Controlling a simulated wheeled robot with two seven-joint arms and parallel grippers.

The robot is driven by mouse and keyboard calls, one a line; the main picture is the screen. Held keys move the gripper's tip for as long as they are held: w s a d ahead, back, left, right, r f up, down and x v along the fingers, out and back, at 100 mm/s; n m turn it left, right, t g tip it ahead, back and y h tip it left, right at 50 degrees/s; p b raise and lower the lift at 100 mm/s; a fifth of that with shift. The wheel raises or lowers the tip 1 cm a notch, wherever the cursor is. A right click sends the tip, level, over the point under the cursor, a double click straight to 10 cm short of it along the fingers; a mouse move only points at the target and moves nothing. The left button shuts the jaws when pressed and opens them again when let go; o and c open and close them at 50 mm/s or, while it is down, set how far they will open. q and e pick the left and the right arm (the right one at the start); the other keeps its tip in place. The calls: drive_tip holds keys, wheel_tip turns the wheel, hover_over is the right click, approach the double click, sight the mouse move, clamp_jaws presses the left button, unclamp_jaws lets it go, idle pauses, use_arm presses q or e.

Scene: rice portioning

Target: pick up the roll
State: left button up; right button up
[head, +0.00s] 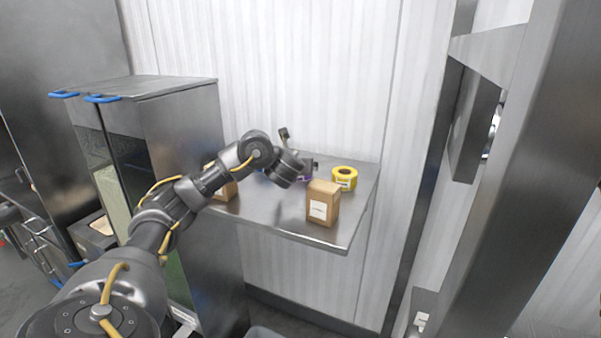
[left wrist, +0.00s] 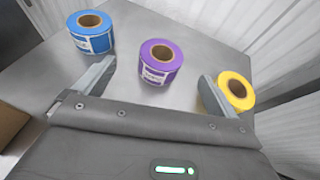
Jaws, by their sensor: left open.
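Three label rolls stand on the metal table. The purple roll (left wrist: 160,62) is in the left wrist view, ahead of and between my open left fingers; only a sliver of it shows in the head view. The blue roll (left wrist: 90,33) is to its left, beyond the left finger. The yellow roll (left wrist: 233,92) is on the right, partly hidden by the right finger; it also shows in the head view (head: 344,179). My left gripper (left wrist: 155,83) is open and empty. My right gripper is not in view.
The metal table (head: 285,222) stands against a white ribbed wall. A brown carton (head: 322,203) stands at its front right. Another carton (head: 228,191) is partly hidden behind my left arm. A metal cabinet (head: 175,130) stands at the left.

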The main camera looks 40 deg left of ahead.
use_arm(q)
drive_tip(key=f, duration=0.2)
drive_tip(key=w+f+b, duration=0.1)
drive_tip(key=f, duration=0.1)
drive_tip(key=shift+w+f, duration=0.15)
drive_tip(key=shift+f, duration=0.25)
drive_tip(key=shift+w+a+r, duration=0.1)
drive_tip(key=shift+w+a, duration=0.3)
drive_tip(key=shift+a, duration=0.05)
drive_tip(key=shift+s+r, duration=0.1)
drive_tip(key=shift+w+a+f+b, duration=0.2)
drive_tip(key=shift+w+f+b, duration=0.15)
drive_tip(key=shift+w, duration=0.2)
drive_tip(key=x, duration=0.4)
drive_tip(key=shift+w+a, duration=0.15)
drive_tip(key=shift+a, duration=0.05)
drive_tip(key=shift+w+a, duration=0.1)
drive_tip(key=shift+w, duration=0.1)
use_arm(e)
drive_tip(key=w+f, duration=0.2)
drive_tip(key=w, duration=0.1)
use_arm(q)
drive_tip(key=shift+c, duration=0.5)
drive_tip(key=shift+s, duration=0.1)
drive_tip(key=c, duration=1)
use_arm(e)
drive_tip(key=shift+s, duration=0.1)
